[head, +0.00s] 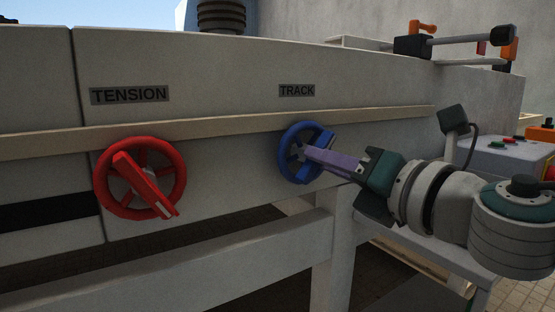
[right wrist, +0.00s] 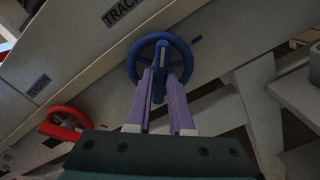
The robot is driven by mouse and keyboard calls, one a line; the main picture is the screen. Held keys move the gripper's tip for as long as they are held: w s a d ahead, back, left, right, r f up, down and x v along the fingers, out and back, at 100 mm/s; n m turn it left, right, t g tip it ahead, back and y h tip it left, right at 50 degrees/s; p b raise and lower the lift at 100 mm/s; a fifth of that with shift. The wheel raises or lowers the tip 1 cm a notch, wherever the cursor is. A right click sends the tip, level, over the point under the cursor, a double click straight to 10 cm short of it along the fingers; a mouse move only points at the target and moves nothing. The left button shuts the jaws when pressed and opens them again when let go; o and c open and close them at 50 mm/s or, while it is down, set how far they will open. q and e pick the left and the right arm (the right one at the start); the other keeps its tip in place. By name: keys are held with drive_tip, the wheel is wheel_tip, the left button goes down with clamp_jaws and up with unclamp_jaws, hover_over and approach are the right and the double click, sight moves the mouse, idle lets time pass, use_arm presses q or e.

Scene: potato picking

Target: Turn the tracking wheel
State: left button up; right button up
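The blue tracking wheel (head: 287,168) is mounted on the machine's side panel below the TRACK label (head: 297,90). It has a raised bar across its middle, and it also shows in the right wrist view (right wrist: 183,52). My right gripper (head: 308,153) reaches the wheel from the right with its purple fingertips at the bar. In the right wrist view, the fingers (right wrist: 160,74) stand on either side of the bar, with a gap between them that looks wider than the bar. Finger contact with the bar is hard to tell. My left gripper is in neither view.
A red wheel (head: 107,190) with a red bar sits to the left, below the TENSION label (head: 129,95). A wooden rail (head: 220,126) runs above both wheels. A grey control box (head: 495,160) with buttons stands at the right.

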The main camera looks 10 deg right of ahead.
clamp_jaws()
drive_tip(key=shift+m, duration=0.4)
drive_tip(key=m+p, duration=0.1)
drive_tip(key=m, duration=0.8)
drive_tip(key=shift+p, duration=0.3)
idle(0.3)
